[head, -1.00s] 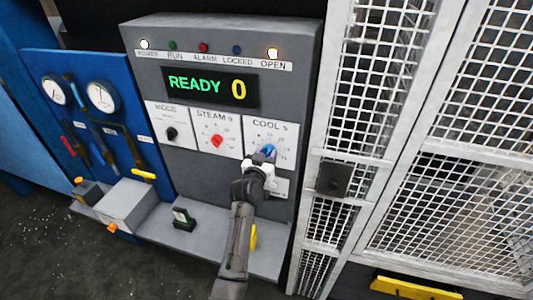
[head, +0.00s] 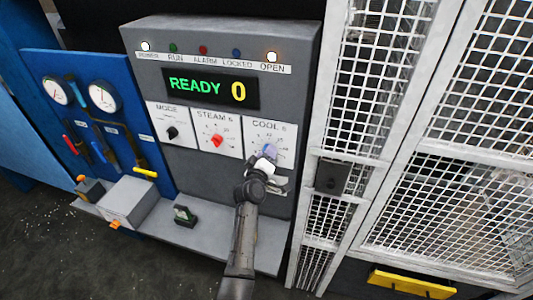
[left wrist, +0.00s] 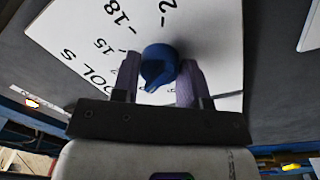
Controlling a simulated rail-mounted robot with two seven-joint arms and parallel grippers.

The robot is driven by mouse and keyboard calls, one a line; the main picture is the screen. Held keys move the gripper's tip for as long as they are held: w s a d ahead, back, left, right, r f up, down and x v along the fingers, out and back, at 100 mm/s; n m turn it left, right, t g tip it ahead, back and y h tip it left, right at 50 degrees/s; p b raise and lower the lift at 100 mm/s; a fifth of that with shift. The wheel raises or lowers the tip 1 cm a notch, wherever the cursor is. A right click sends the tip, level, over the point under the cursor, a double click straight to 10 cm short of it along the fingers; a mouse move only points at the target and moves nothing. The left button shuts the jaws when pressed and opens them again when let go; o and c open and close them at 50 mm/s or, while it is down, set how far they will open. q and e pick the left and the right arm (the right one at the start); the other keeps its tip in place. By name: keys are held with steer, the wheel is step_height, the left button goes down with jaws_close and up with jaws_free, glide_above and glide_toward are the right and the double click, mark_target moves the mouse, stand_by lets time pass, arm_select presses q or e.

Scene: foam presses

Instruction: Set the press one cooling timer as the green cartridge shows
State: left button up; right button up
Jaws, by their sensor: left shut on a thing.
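The grey press panel (head: 215,180) carries a COOL S dial (head: 259,128) with a blue knob (head: 270,149). My left gripper (head: 267,158) is shut on this knob. In the left wrist view the blue knob (left wrist: 159,62) sits between the two fingers of my left gripper (left wrist: 160,78). The numbers 15 and 18 show beside it; others are cut off or hidden. The knob's exact setting is hard to read. My right gripper is not in view.
The display (head: 210,88) reads READY 0. The POWER (head: 145,47) and OPEN (head: 272,57) lamps are lit. MODE (head: 171,132) and STEAM (head: 217,140) knobs sit left of COOL. A white mesh guard (head: 345,130) stands close on the right.

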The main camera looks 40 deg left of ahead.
arm_select(q)
steer(key=shift+n, duration=1)
steer(key=o, duration=0.9)
